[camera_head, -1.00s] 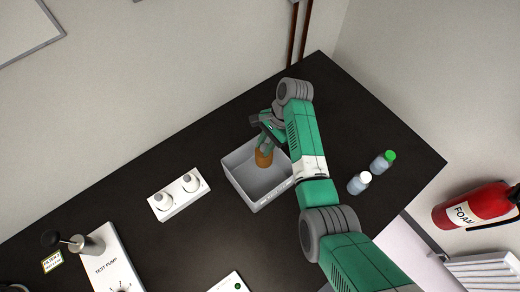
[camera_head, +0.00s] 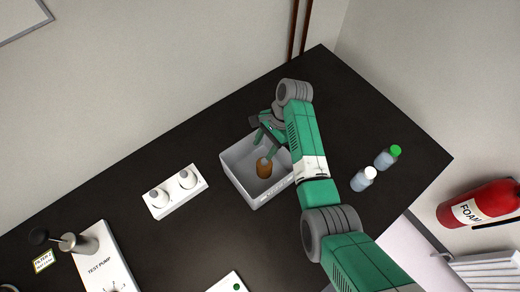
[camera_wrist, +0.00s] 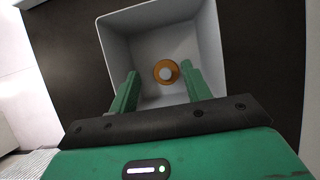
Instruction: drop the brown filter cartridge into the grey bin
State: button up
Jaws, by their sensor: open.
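The brown filter cartridge (camera_head: 264,170) is inside the grey bin (camera_head: 272,198), apart from my fingers and below them. In the wrist view the cartridge (camera_wrist: 159,65) shows end-on, as an orange-brown ring with a pale centre, near the lower middle of the bin (camera_wrist: 125,38). My gripper (camera_head: 264,146) is over the bin's back right part with its fingers pointing down into it. In the wrist view my gripper (camera_wrist: 160,78) has its green fingers spread, with a gap between them and nothing held. Whether the cartridge rests fully on the bin floor is hard to tell.
A white holder (camera_head: 175,192) with two white-capped pieces stands left of the bin. The test pump (camera_head: 103,262) is at the lower left. The dark bench behind the bin is clear.

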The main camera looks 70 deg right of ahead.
jog(key=v, duration=0.8)
jog(key=shift+p, duration=0.3)
